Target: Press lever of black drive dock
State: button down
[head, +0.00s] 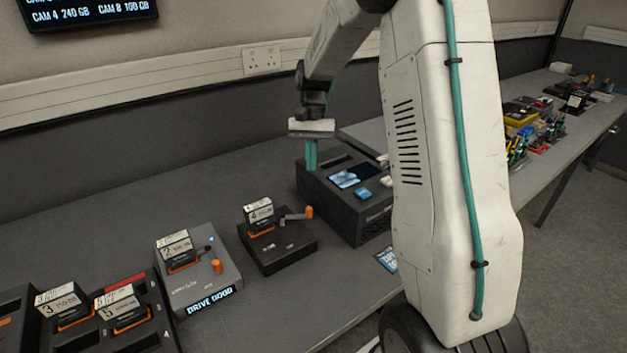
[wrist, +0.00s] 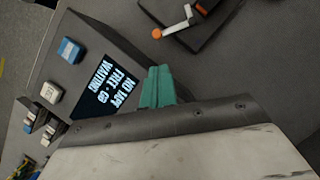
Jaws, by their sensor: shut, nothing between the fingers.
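The black drive dock (head: 277,250) sits on the grey bench, with a labelled drive (head: 259,217) standing in its slot. Its grey lever (head: 295,216) has an orange knob (head: 309,211) and points out to the right. In the wrist view the dock (wrist: 216,32) is at the top right, with its lever (wrist: 176,28) and orange knob (wrist: 156,33) clear to see. My gripper (head: 311,167) has teal fingers, shut and empty. It hangs by the left end of the black screen unit, apart from the dock and lever; the fingers also show in the wrist view (wrist: 158,86).
A grey dock (head: 198,275) reading "DRIVE GOOD" stands left. A drive tray (head: 150,335) is at the front left. The bench behind the docks is clear.

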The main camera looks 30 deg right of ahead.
send_near(294, 214)
jog(key=s+d+f, duration=0.2)
jog(key=f, duration=0.3)
jog(key=shift+s+d+f, duration=0.1)
jog(key=shift+s+d, duration=0.3)
